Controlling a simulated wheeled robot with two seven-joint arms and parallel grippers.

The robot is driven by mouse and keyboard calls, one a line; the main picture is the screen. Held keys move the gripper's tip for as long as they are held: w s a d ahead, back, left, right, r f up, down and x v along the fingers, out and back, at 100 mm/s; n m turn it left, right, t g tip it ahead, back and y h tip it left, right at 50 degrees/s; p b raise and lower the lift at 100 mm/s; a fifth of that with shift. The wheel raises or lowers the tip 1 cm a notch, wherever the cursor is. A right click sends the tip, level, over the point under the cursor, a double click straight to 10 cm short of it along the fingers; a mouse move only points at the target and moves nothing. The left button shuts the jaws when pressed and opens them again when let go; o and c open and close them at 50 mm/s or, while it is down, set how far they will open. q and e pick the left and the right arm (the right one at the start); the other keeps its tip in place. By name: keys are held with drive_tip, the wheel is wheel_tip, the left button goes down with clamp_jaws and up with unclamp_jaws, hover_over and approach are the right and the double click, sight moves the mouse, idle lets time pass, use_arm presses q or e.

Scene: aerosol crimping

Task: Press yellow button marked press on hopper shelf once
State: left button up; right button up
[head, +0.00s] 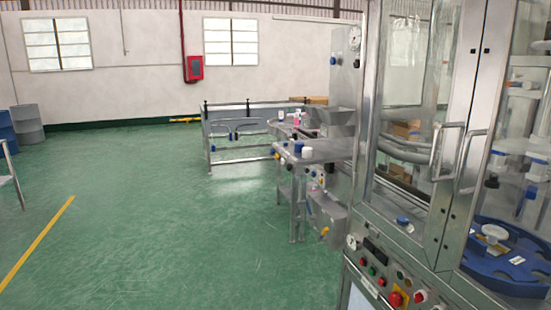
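A steel hopper (337,117) stands beyond the crimping machine, right of the picture's middle. A steel shelf (322,151) sits just below it, with small blue and white items on top. I cannot make out a yellow button marked press on or near this shelf; any lettering is too small to read. A small yellow spot (324,232) shows low under the shelf, and I cannot tell what it is. Neither of my grippers is in view.
The steel machine (446,236) with glass doors fills the right side. Its panel has a red mushroom knob (396,299) and small buttons. A conveyor table (240,146) stands behind the shelf. Green floor (170,220) is clear at left and centre. Blue-grey drums (28,125) stand far left.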

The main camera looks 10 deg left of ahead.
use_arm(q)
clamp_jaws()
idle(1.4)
